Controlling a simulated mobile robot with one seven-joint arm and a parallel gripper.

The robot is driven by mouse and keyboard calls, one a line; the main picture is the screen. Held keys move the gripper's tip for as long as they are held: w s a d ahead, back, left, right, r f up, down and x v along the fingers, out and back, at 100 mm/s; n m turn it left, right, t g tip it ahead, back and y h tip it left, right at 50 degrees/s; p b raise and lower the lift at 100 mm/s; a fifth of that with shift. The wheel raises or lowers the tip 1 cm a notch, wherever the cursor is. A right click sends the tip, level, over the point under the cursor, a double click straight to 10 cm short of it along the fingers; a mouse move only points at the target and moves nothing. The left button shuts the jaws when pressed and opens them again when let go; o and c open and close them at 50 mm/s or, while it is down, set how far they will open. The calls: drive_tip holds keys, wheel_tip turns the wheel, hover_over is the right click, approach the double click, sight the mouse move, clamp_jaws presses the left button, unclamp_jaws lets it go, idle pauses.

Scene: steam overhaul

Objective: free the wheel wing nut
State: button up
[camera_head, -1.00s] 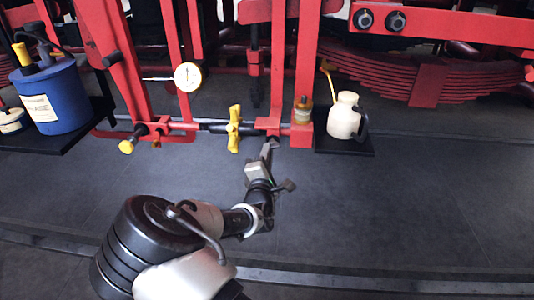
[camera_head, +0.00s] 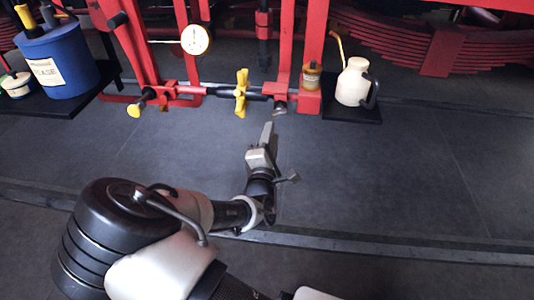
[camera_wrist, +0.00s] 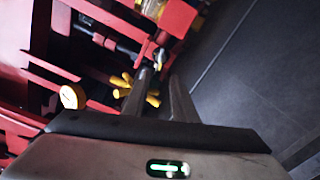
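A yellow winged piece (camera_head: 241,93) sits on the horizontal rod between the red uprights. It also shows in the wrist view (camera_wrist: 125,83), partly behind a finger, with several yellow arms. A small grey metal piece (camera_head: 280,107) sits at the rod by the red bracket, right of the yellow piece; I cannot tell which is the wheel wing nut. My gripper (camera_head: 268,126) is below and in front of the rod, apart from both pieces.
A blue can (camera_head: 62,65) stands on the left shelf and a cream oil can (camera_head: 353,84) on the right one. The dark floor (camera_head: 400,170) in front is clear.

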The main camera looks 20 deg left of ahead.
drive_tip(key=v, duration=0.9)
drive_tip(key=shift+d+p, duration=0.15)
drive_tip(key=shift+p, duration=0.3)
drive_tip(key=w+d+f+m+g+h, duration=0.2)
drive_tip(key=w+d+m+g+h, duration=0.1)
drive_tip(key=d+m+g, duration=0.75)
drive_tip(key=s+d+r+m+g+y, duration=0.1)
drive_tip(key=s+d+r+m, duration=0.3)
drive_tip(key=r, duration=0.4)
drive_tip(key=s+d+r+m+y, duration=0.1)
drive_tip(key=s+d+r+m, duration=0.1)
drive_tip(key=d+r+m, duration=0.5)
drive_tip(key=s+d+r+m+h, duration=0.3)
drive_tip(key=s+d+r, duration=0.4)
drive_tip(key=s+d, duration=0.45)
wheel_tip(320, 180, up, 20)
drive_tip(key=d+p, duration=0.1)
drive_tip(key=p, duration=1.9)
drive_tip(key=shift+s, duration=0.25)
